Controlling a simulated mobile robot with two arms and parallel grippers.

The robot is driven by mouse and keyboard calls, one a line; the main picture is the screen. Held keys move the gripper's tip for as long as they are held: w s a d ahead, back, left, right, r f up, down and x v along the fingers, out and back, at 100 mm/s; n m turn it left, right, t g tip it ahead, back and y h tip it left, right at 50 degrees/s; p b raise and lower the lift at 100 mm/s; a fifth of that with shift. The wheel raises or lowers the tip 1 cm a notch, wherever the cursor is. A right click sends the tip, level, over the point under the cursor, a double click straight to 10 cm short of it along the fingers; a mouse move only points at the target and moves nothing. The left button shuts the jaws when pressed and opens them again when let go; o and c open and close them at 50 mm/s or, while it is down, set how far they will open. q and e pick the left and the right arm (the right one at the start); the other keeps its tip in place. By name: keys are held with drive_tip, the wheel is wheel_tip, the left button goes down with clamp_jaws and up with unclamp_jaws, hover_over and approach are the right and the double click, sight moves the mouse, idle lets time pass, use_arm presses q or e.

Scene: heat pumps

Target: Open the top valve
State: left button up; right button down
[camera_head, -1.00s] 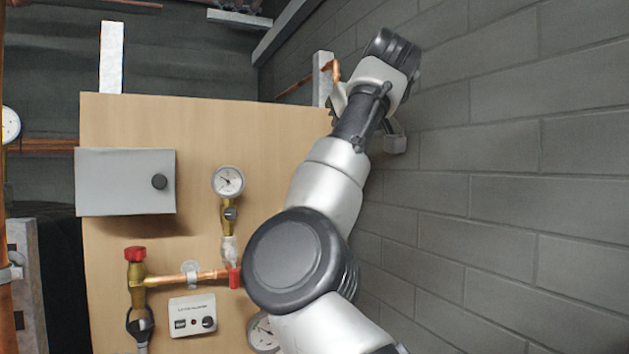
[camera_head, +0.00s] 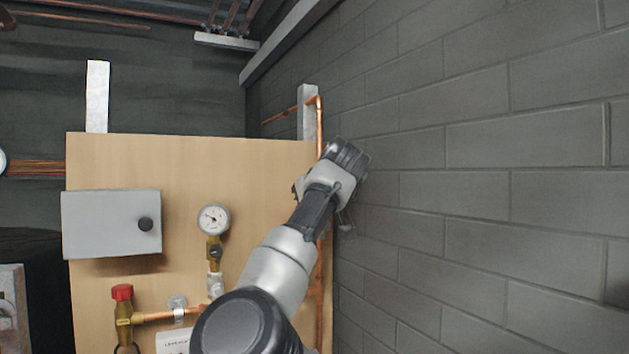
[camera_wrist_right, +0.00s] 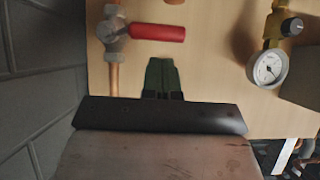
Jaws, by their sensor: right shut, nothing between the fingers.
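In the right wrist view, a valve (camera_wrist_right: 113,32) sits on a copper pipe, and its long red handle (camera_wrist_right: 157,32) points to the right, across the pipe. My right gripper (camera_wrist_right: 162,64) is shut and empty, its dark green fingertips a little below the red handle in the picture and apart from it. In the head view, my right arm reaches to the upper right edge of the wooden board (camera_head: 130,160). There the wrist hides the fingers and the valve. My left gripper is not in view.
A pressure gauge (camera_head: 213,219), a grey box (camera_head: 110,224) and a red-capped brass fitting (camera_head: 122,308) are on the board. A vertical copper pipe (camera_head: 319,120) runs along its right edge. A grey block wall (camera_head: 480,210) stands close on the right.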

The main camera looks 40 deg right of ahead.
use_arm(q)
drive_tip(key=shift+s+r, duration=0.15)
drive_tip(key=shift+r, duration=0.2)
use_arm(e)
drive_tip(key=shift+w+f, duration=0.15)
drive_tip(key=shift+f, duration=0.7)
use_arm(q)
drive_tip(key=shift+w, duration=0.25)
use_arm(e)
drive_tip(key=shift+f, duration=0.1)
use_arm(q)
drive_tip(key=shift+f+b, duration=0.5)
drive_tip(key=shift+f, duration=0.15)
use_arm(e)
drive_tip(key=shift+a+f+n+h, duration=0.2)
drive_tip(key=shift+n+h, duration=0.3)
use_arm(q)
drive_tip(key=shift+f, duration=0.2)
use_arm(e)
drive_tip(key=shift+f, duration=0.1)
